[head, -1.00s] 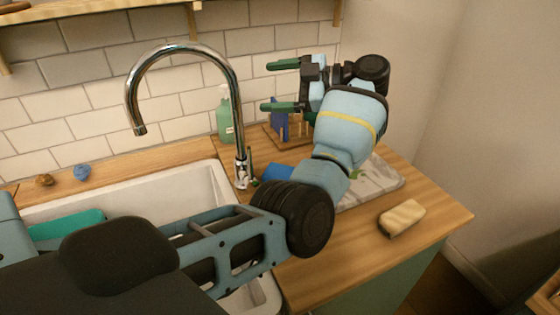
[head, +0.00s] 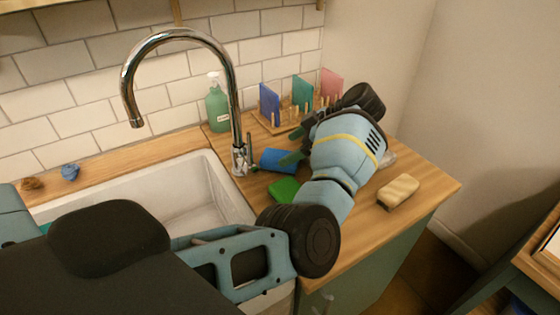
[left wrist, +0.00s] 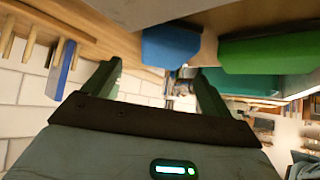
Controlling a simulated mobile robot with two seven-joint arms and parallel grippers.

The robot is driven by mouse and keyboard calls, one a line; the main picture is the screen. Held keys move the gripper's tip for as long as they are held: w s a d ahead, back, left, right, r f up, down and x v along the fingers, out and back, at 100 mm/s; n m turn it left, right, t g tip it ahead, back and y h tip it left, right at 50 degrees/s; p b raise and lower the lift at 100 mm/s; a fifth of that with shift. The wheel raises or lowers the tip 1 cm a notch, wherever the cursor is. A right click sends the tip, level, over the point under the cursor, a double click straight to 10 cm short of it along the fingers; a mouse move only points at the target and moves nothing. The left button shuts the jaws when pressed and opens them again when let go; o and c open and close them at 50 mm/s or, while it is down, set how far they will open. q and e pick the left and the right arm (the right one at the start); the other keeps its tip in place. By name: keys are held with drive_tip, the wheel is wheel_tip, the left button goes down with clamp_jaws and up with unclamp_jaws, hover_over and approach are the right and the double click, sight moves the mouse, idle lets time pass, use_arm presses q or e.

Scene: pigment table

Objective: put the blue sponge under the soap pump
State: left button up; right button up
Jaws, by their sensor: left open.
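The blue sponge (head: 277,160) lies on the wooden counter, right of the tap's base; it also shows in the left wrist view (left wrist: 170,47). The soap pump (head: 217,108), a green bottle with a pale pump head, stands upright at the back by the tiled wall, behind the tap. My left gripper (head: 294,147) is open and empty, its green fingertips close beside the blue sponge. In the left wrist view its fingers (left wrist: 157,88) are spread with nothing between them; I cannot tell whether one touches the sponge. My right gripper is not in view.
A green sponge (head: 284,189) lies in front of the blue one. A wooden rack (head: 275,125) holds blue, teal and pink upright pieces. The tall tap (head: 236,120) and sink (head: 190,205) are at the left. A tan sponge or brush (head: 398,191) lies near the counter's right edge.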

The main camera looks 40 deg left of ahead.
sight(280, 156)
use_arm(q)
drive_tip(key=shift+d+f+b+x, duration=0.15)
drive_tip(key=shift+b+x, duration=0.25)
drive_tip(key=shift+x, duration=0.9)
drive_tip(key=shift+d+f+b+x, duration=0.15)
drive_tip(key=shift+b+x, duration=0.25)
drive_tip(key=shift+x, duration=0.9)
drive_tip(key=shift+s+r, duration=0.1)
drive_tip(key=shift+r, duration=0.05)
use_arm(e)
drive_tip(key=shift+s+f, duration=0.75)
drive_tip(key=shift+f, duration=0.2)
use_arm(q)
drive_tip(key=c, duration=1.1)
drive_tip(key=shift+r+p, duration=0.45)
drive_tip(key=shift+r, duration=4.55)
drive_tip(key=shift+c, duration=0.2)
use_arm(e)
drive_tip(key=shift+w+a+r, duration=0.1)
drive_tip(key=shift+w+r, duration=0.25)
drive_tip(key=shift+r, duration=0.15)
